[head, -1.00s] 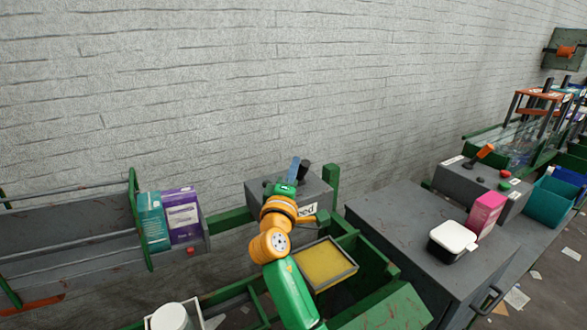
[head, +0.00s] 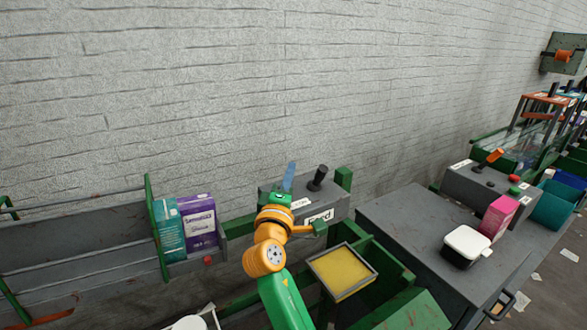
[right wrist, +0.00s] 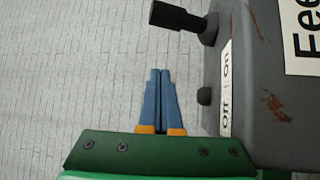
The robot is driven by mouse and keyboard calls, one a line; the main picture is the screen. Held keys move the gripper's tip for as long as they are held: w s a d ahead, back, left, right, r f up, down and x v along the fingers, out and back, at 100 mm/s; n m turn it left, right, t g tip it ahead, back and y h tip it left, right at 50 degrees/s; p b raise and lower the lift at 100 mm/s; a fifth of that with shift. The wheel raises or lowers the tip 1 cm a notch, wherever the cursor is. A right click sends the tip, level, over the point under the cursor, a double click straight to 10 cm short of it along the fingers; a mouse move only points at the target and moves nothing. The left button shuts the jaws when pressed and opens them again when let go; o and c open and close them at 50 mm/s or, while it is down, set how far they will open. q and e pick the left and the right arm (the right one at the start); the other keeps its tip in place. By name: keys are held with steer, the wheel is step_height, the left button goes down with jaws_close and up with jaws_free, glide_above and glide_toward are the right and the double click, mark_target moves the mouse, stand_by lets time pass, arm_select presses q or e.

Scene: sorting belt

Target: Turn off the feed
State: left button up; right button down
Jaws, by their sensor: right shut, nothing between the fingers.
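The feed control box (head: 335,206) is grey, stands by the wall and has a "Feed" label. Its black lever (head: 318,178) sticks up from the top. My right gripper (head: 289,170) has its blue fingers left of the lever, apart from it. In the right wrist view the fingers (right wrist: 161,95) are shut with nothing between them, beside the box (right wrist: 262,115). The lever (right wrist: 178,17) is at the top, near the "On" end of the Off/On label (right wrist: 226,90). My arm hides part of the box in the head view. My left gripper is out of view.
A yellow-bottomed tray (head: 342,270) lies in front of the box. A teal carton (head: 168,228) and a purple carton (head: 199,222) stand left. A grey cabinet (head: 400,225) at right carries a white-lidded container (head: 467,245) and a pink carton (head: 498,216).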

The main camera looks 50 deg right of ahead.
steer(key=s+a, duration=0.1)
steer(key=s+a+f+b, duration=0.1)
steer(key=s, duration=0.1)
steer(key=s+a, duration=0.1)
steer(key=shift+s+a+f, duration=0.2)
steer(key=shift+s+f, duration=0.05)
steer(key=shift+f, duration=0.05)
steer(key=shift+a+f, duration=0.1)
steer(key=shift+a, duration=0.15)
steer(key=shift+w+a, duration=0.2)
steer(key=shift+a, duration=0.05)
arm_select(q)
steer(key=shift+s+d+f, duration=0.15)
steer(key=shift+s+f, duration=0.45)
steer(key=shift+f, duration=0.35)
arm_select(e)
steer(key=shift+s+d, duration=0.1)
steer(key=shift+s, duration=0.1)
